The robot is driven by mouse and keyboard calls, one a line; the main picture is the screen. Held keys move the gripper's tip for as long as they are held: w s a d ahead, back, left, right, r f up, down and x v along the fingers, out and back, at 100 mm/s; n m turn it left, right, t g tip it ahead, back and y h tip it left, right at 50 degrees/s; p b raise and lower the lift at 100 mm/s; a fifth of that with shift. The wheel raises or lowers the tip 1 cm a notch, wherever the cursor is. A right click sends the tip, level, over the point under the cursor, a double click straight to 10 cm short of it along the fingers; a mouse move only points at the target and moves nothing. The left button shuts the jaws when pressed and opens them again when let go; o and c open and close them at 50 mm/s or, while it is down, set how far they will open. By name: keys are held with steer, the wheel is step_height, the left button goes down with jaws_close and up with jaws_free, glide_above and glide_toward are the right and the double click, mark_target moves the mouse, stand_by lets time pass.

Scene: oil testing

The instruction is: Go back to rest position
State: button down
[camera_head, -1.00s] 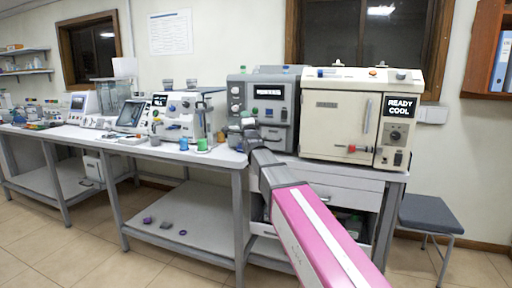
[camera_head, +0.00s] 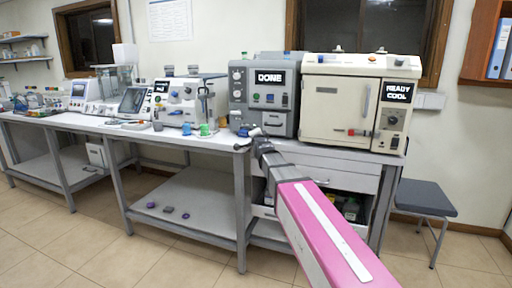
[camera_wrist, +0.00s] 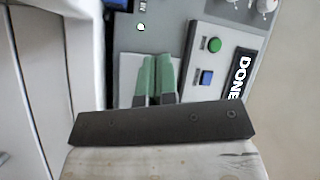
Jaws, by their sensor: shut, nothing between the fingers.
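My gripper (camera_head: 247,133) is at the front of the grey machine (camera_head: 237,97), just above the bench's front edge. In the wrist view its two green fingers (camera_wrist: 155,77) lie side by side, shut and empty. The machine's front panel fills much of that view, with a green button (camera_wrist: 214,45), a blue button (camera_wrist: 206,77) and a display reading DONE (camera_wrist: 240,74). I cannot tell whether the fingertips touch the machine. My pink arm reaches forward from the lower right in the head view.
A cream oven (camera_head: 340,108) marked READY COOL stands right of the machine. Blue (camera_head: 187,129) and green (camera_head: 204,130) small containers stand to its left on the bench (camera_head: 222,141). A grey stool (camera_head: 421,197) is at the right. The floor in front is clear.

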steer(key=s+d+f+n+g+h, duration=0.25)
steer(key=s+d+f+g, duration=0.3)
steer(key=f, duration=0.75)
steer(key=s+d+f+n+g+h, duration=0.1)
steer(key=s+d+f+n+g, duration=0.35)
steer(key=f, duration=0.95)
steer(key=s+d+f+n+g, duration=0.1)
steer(key=s+d+f+g, duration=0.2)
steer(key=s, duration=0.4)
steer(key=s+d+f+n+g, duration=0.1)
steer(key=s+d+f+g, duration=0.2)
steer(key=s+f, duration=0.2)
steer(key=s+d+f+n+g, duration=0.1)
steer(key=s+d+f+g, duration=0.2)
steer(key=s, duration=0.7)
steer(key=shift+s+d+f+n+h, duration=0.25)
steer(key=shift+d+f+n+h, duration=0.15)
steer(key=shift+f, duration=0.4)
